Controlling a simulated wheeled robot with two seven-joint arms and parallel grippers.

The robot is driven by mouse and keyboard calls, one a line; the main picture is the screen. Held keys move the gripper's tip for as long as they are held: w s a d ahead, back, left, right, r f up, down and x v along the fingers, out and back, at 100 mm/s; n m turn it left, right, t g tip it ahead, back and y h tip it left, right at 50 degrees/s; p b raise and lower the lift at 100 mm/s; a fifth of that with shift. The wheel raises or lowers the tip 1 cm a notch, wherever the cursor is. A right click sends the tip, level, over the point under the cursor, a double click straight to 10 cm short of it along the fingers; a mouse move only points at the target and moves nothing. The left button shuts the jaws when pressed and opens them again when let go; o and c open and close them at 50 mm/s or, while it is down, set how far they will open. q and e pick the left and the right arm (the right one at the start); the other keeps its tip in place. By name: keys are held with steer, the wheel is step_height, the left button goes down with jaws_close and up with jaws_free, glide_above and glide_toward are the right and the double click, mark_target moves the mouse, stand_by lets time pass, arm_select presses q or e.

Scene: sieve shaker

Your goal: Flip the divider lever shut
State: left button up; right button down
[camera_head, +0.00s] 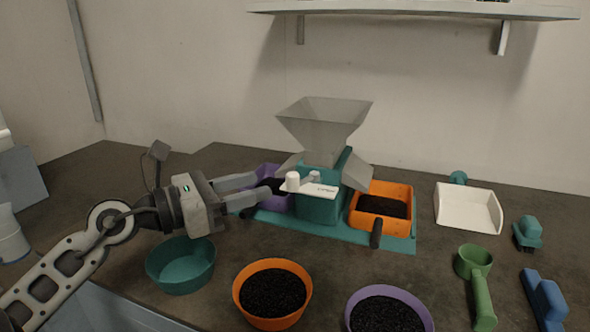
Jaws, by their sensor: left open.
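The sieve shaker (317,208) is a teal box with a grey hopper (322,125) on top and a sloping chute at each side. A white lever (318,190) lies across its front, with a white upright knob (292,181) at its left end. I cannot tell from this view whether the lever is open or shut. My left gripper (263,187) comes in from the left, open, its fingers pointing right toward the knob. A gap shows between fingertips and knob, and nothing is between the fingers. My right gripper is not in view.
A purple bin (278,202) stands behind my left fingers. An orange bin (409,192) with dark grains is at the right. Teal (181,265), orange (273,265) and purple (390,290) bowls stand in front. A white dustpan (468,207), green scoop (480,290) and blue tool (543,300) lie right.

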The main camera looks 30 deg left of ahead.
mark_target(293, 174)
arm_select(q)
steer(key=p+x, duration=0.2)
steer(key=x, duration=0.5)
steer(key=shift+w+d+r, duration=0.15)
steer(key=shift+w+d, duration=0.05)
steer(key=shift+w, duration=0.15)
steer(key=shift+w+d+p, duration=0.25)
steer(key=shift+w+p, duration=0.05)
steer(key=shift+w, duration=0.15)
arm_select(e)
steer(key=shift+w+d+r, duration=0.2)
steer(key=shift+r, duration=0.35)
arm_select(q)
jaws_close()
steer(key=shift+a+f+h+b, duration=0.15)
steer(key=shift+f+h+b, duration=0.3)
steer(key=shift+b, duration=0.7)
steer(key=shift+f+m+b, duration=0.1)
steer(key=shift+m+b, duration=0.2)
steer(key=shift+b, duration=0.5)
steer(key=shift+a+g+h+b, duration=0.1)
steer(key=shift+g+h+b, duration=0.25)
steer(key=shift+b, duration=0.4)
steer(key=shift+r+m, duration=0.3)
steer(key=shift+r, duration=0.05)
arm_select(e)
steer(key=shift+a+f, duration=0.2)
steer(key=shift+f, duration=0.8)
